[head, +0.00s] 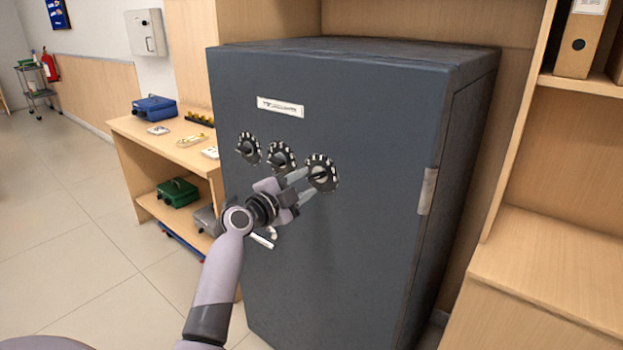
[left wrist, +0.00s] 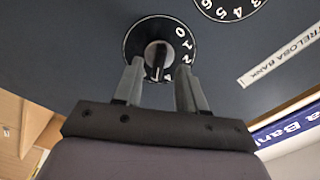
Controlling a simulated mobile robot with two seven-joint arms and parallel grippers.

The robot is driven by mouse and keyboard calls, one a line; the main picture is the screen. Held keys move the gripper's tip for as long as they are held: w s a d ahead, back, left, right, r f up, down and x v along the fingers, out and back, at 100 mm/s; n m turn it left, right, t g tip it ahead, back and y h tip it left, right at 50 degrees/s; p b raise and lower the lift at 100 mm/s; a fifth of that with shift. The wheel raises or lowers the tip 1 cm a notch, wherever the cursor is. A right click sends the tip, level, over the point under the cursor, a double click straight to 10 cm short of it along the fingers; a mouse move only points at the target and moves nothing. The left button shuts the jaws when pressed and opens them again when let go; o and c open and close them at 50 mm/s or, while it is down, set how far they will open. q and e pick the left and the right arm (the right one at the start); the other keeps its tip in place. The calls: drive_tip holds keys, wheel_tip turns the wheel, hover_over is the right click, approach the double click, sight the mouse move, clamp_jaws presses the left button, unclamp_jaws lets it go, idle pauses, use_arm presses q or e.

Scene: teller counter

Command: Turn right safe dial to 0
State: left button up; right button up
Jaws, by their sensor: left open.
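A dark grey safe (head: 370,120) stands in the middle of the head view with its door shut. Three round black dials with white numbers sit in a row on the door: the left dial (head: 248,148), the middle dial (head: 281,157) and the right dial (head: 321,173). My left gripper (head: 302,184) is at the right dial. In the left wrist view, its two fingers (left wrist: 157,78) are apart, one on each side of the dial's knob (left wrist: 157,56). I cannot tell whether they touch it. The digits 0 and 1 show on that dial (left wrist: 181,35). My right gripper is not in view.
A safe handle (head: 262,240) is partly hidden behind my left gripper. A wooden desk (head: 150,135) with a blue cash box (head: 155,108) stands left of the safe. Wooden shelving (head: 560,240) stands close on the right. The floor at left is clear.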

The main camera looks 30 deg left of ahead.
sight(313, 179)
use_arm(q)
drive_tip(key=shift+w+d, duration=0.15)
drive_tip(key=shift+w, duration=1.5)
clamp_jaws()
